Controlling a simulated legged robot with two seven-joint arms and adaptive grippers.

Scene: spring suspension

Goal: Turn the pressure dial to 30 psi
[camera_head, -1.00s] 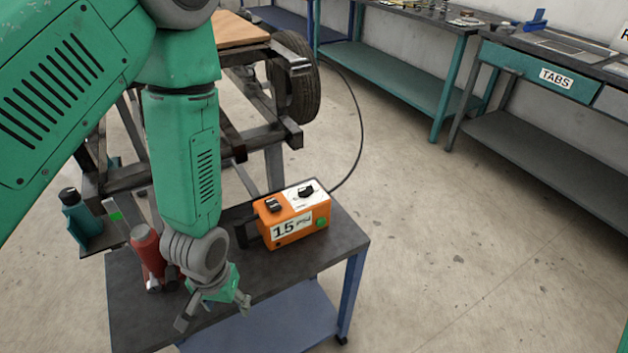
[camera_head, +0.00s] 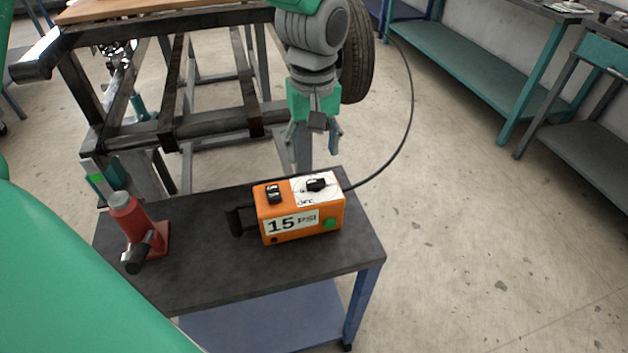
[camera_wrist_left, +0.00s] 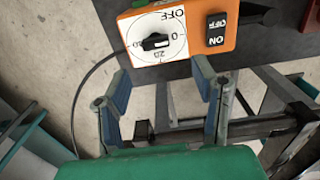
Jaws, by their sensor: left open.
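The orange pressure box (camera_head: 300,222) stands on the dark cart top, with "15 PSI" on its front label. Its black dial knob (camera_head: 317,185) sits on a white round scale on top, and it also shows in the left wrist view (camera_wrist_left: 155,42). The scale there has OFF, 0 and 20 marks. My left gripper (camera_head: 314,150) is open and empty, pointing down, above and just behind the dial. In the left wrist view its two fingers (camera_wrist_left: 162,72) are spread apart, with the dial beyond their tips. My right gripper is out of view.
A black ON/OFF switch (camera_head: 273,193) sits left of the dial. A red bottle jack (camera_head: 133,222) stands at the cart's left. A black hose (camera_head: 408,120) runs from the box to the wheel (camera_head: 358,60). The cart top (camera_head: 210,265) is clear between jack and box.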

